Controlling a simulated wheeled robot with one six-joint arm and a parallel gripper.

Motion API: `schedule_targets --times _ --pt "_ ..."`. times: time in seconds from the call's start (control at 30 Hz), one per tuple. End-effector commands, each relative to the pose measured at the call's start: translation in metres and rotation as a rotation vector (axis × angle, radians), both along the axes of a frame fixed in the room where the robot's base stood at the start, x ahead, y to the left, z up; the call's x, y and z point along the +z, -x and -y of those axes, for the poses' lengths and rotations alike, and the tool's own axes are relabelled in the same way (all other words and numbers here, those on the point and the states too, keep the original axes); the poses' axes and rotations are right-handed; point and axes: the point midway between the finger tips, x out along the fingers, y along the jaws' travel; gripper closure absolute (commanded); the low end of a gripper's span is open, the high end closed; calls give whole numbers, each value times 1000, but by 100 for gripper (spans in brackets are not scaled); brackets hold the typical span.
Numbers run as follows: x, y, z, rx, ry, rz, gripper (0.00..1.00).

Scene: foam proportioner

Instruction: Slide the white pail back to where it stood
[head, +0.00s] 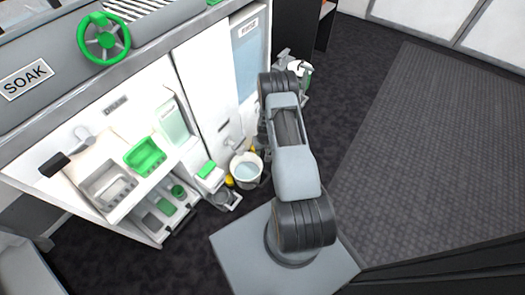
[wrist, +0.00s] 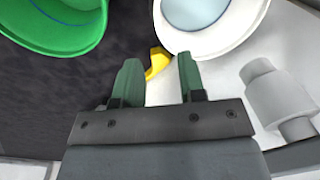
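The white pail (head: 246,171) stands on the floor close to the cabinet front, with a pale blue surface inside its rim. Part of its rim and pale blue inside also shows at the top of the wrist view (wrist: 222,42). My gripper (wrist: 157,78) has its two green fingers spread apart, with nothing held between them. The pail lies beyond the fingertips, up and to the right in the wrist view, and looks apart from them. In the head view my arm hides the gripper.
A yellow piece (wrist: 157,63) shows beyond the fingers, beside the pail. A green round container (wrist: 52,28) is at the upper left of the wrist view. A pale cylindrical fitting (wrist: 274,95) is at right. The cabinet (head: 205,85) stands left; dark floor (head: 350,90) lies open at right.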

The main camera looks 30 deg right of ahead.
Motion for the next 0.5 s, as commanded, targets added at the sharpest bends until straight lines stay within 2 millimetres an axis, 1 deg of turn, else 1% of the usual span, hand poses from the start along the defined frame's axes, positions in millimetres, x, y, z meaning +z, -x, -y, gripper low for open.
schedule_targets --times 0.17,0.5 --pt "-20 0 -2 1 0 -1 63" --pt "-82 -1 -8 0 -1 -2 63"
